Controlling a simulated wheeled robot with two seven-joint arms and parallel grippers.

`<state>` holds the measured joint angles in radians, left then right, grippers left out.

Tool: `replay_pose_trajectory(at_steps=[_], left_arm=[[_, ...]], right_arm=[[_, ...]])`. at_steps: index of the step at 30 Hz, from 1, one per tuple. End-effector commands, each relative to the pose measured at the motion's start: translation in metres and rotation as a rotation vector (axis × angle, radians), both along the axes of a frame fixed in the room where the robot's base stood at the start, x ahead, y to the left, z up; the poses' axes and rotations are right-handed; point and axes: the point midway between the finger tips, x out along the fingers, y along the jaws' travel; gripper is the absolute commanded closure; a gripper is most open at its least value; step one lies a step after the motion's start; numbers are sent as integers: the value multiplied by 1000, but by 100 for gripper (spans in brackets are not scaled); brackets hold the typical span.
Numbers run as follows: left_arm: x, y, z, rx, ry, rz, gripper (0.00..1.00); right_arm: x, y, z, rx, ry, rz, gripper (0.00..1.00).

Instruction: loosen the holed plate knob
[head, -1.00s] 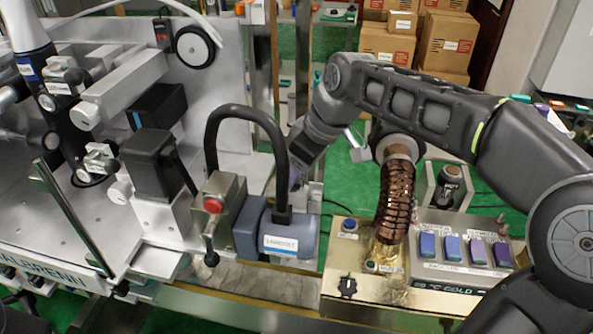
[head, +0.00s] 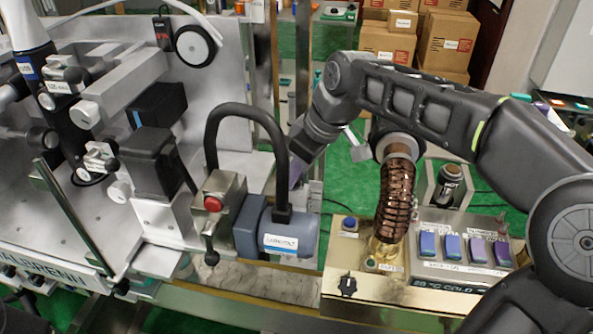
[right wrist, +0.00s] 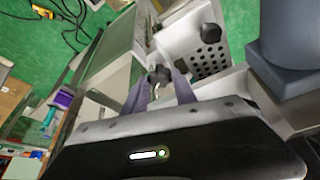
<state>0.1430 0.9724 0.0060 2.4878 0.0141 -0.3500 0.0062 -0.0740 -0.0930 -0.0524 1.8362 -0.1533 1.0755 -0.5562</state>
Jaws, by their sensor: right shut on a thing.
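In the right wrist view, a grey plate with rows of round holes (right wrist: 208,60) stands right of my right gripper (right wrist: 160,80). The gripper's two purple-grey fingers are shut on a small dark knob (right wrist: 159,73) just left of the holed plate. A second dark knob (right wrist: 211,33) sits at the plate's upper part, apart from the fingers. In the head view my right gripper (head: 296,172) reaches down behind the black curved handle; its fingertips, the held knob and the holed plate are mostly hidden there. My left gripper is not in view.
A blue-grey motor (head: 290,232) and the black curved handle (head: 247,112) stand close to the right gripper. A brass control box (head: 335,290) with coloured switches lies below my right arm. Cardboard boxes (head: 445,45) stand behind on the green floor.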

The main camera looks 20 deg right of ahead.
Motion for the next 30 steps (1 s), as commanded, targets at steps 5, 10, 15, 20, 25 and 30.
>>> replay_pose_trajectory(at_steps=[5, 10, 15, 20, 25, 30], left_arm=[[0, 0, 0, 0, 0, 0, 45], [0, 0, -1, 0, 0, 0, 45], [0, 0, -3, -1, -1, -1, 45], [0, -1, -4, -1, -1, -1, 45], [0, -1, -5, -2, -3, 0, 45], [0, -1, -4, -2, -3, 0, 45]], right_arm=[[0, 0, 1, 0, -1, 17, 100], [1, -1, 0, -1, -3, 67, 100], [2, -2, 0, 0, -2, 160, 100], [2, -2, 0, 1, 0, 281, 100], [3, -3, 0, 0, -1, 430, 100], [5, -4, 1, 0, -2, 573, 100]])
